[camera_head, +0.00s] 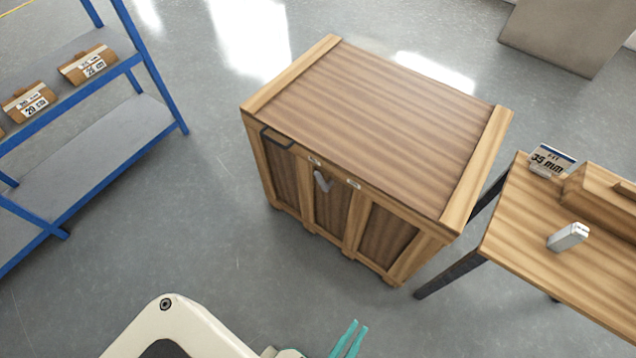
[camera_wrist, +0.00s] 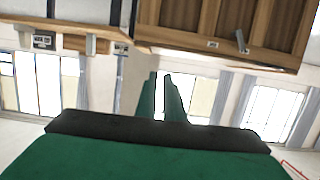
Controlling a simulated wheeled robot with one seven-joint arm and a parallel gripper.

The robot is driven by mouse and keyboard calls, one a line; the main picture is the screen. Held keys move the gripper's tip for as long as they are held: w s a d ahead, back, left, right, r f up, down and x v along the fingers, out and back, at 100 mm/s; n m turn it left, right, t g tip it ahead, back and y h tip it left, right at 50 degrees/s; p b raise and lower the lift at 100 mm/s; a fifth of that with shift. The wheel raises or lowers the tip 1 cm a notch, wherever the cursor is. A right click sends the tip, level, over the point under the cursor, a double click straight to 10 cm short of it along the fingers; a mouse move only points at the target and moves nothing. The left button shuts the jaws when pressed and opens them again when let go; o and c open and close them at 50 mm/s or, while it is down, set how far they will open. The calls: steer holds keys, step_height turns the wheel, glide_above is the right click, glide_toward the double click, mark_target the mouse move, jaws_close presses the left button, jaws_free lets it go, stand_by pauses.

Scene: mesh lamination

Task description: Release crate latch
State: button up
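The wooden crate (camera_head: 372,118) stands on the floor in the middle of the head view, with its lid down. The latch (camera_head: 322,181), a small grey lever, hangs on the crate's front face just under the lid edge, between two small pale labels. In the wrist view the crate (camera_wrist: 275,15) shows at the upper right with the latch (camera_wrist: 241,42) on it. My gripper (camera_head: 352,336) has teal fingers and is at the bottom of the head view, well apart from the crate. In the wrist view its fingers (camera_wrist: 166,78) stand with a gap between them and nothing held.
A wooden table (camera_head: 510,245) stands close at the crate's right, with a white device (camera_head: 568,237), a wooden box (camera_head: 605,195) and a "35 mm" sign (camera_head: 549,161). A blue shelf rack (camera_head: 100,140) with labelled boxes is at left. The floor before the crate is clear.

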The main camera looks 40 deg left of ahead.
steer(key=w+a+f+n+y, duration=0.1)
steer(key=w+a+f+n, duration=0.1)
steer(key=f+n, duration=0.1)
steer(key=w+a+f+n+g+y, duration=0.1)
steer(key=w+a+f+n, duration=0.1)
steer(key=f, duration=0.4)
steer(key=w+a+f+n+g+y, duration=0.1)
steer(key=w+a+f+n, duration=0.1)
steer(key=a+f+n, duration=0.2)
steer(key=shift+w+a+f, duration=0.15)
steer(key=shift+w+a, duration=0.05)
jaws_close()
steer(key=w+a+f+n+g+y, duration=0.1)
steer(key=w+a+f+n, duration=0.6)
steer(key=a, duration=0.1)
steer(key=w+a+r+n+t, duration=0.1)
steer(key=w+a+n, duration=0.4)
steer(key=a, duration=0.5)
steer(key=w+a+r+n+t, duration=0.2)
steer(key=w+a+n, duration=0.3)
steer(key=a, duration=0.5)
steer(key=shift+w+a+r+n+y, duration=0.2)
steer(key=shift+a+r+n+y, duration=0.2)
steer(key=shift+r+n, duration=0.1)
steer(key=w, duration=0.9)
steer(key=shift+w+d+r, duration=0.15)
steer(key=shift+w+d, duration=0.05)
steer(key=shift+d, duration=0.15)
